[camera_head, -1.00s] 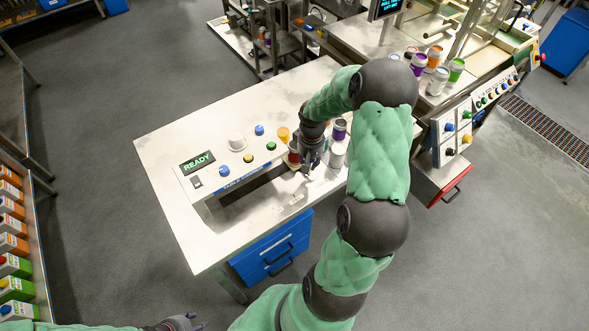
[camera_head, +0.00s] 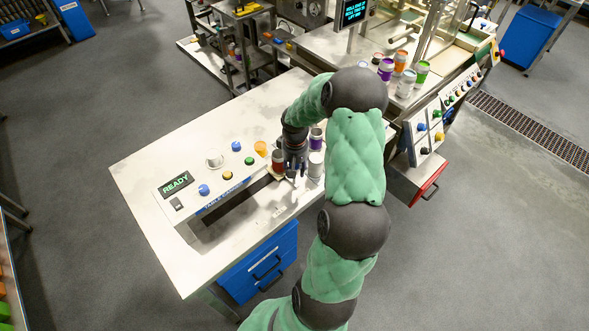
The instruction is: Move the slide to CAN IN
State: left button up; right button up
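The seamer unit (camera_head: 167,206) stands on the white table with a lit READY display (camera_head: 174,183). A pale plate that looks like the slide (camera_head: 270,181) shows at its right end, with a reddish-brown can (camera_head: 278,161) over it. Its exact outline and any CAN IN label are too small to make out. My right gripper (camera_head: 293,174) points down just right of the reddish can, close to the plate. I cannot tell whether it touches either, and its fingers are too small to judge. My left gripper is out of view.
A purple-banded can (camera_head: 316,138) and a pale can (camera_head: 315,165) stand close to the right of my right gripper. Buttons and a knob (camera_head: 214,158) top the unit. The table's left part (camera_head: 145,165) is clear. A second machine with more cans (camera_head: 386,70) stands behind right.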

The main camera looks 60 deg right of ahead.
jog(key=shift+s+a+f, duration=0.15)
jog(key=shift+f, duration=0.05)
notch_tip(320, 180, up, 12)
jog(key=shift+r, duration=0.1)
dwell(0.6)
dwell(0.5)
